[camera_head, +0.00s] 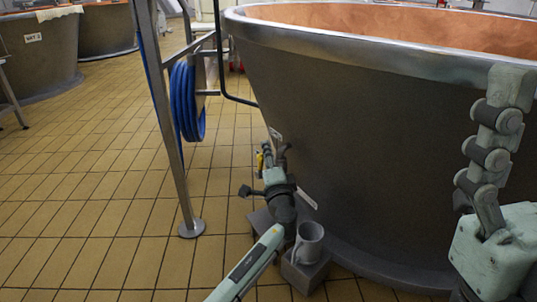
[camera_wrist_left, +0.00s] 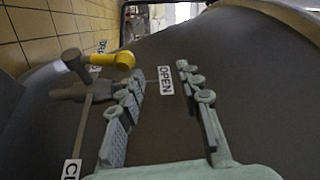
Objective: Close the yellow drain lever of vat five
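The yellow drain lever (camera_wrist_left: 112,60) shows in the left wrist view, up and left of my left gripper (camera_wrist_left: 160,72). It sits on a grey valve (camera_wrist_left: 72,62) at the dark vat wall. The fingers of my left gripper are spread and empty, and the lever is outside them. An "OPEN" label (camera_wrist_left: 165,80) shows between the fingertips, and part of another label (camera_wrist_left: 72,170) shows at lower left. In the head view the lever (camera_head: 260,162) is small, just left of my left gripper (camera_head: 278,152). My right gripper (camera_head: 492,135) is at the right, before the vat, with its finger opening unclear.
The large vat (camera_head: 370,130) with a copper inside fills the right. A grey jug (camera_head: 309,240) stands on a grey block (camera_head: 305,270) beside my left arm. A metal post (camera_head: 172,130) and a blue hose (camera_head: 187,102) stand left.

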